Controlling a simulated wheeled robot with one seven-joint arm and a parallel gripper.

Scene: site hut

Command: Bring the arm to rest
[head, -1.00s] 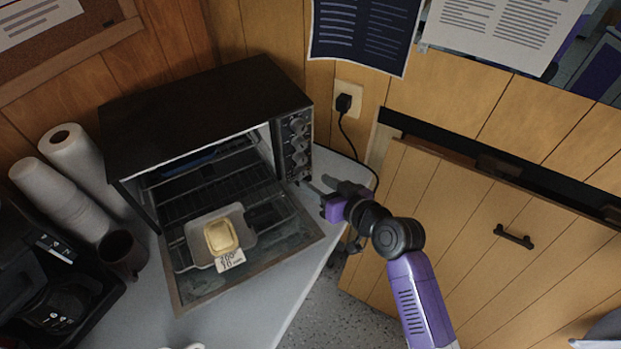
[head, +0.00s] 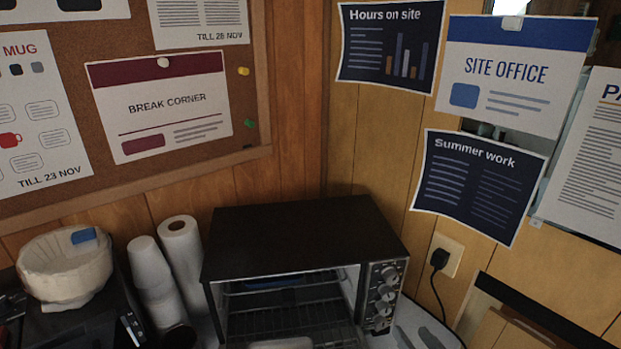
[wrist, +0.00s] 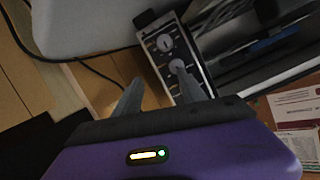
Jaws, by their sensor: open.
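My gripper (wrist: 158,93) is open and empty in the wrist view, its two grey fingers apart. It points toward the toaster oven's control panel (wrist: 173,50), with knobs beyond the fingertips. I cannot tell whether it touches anything. In the head view only grey pieces that look like its fingers show at the bottom edge, right of the oven; the rest of my arm is out of frame. The black toaster oven (head: 300,238) stands with its front open and racks showing inside. A pale thing (head: 283,343) is cut off at the bottom edge before it.
Stacked white cups (head: 155,275) and a paper roll (head: 183,255) stand left of the oven. A bowl-like pale filter stack (head: 65,278) is farther left. A plug (head: 439,259) with a cord is in the wall at right. Pale counter (wrist: 90,25) shows in the wrist view.

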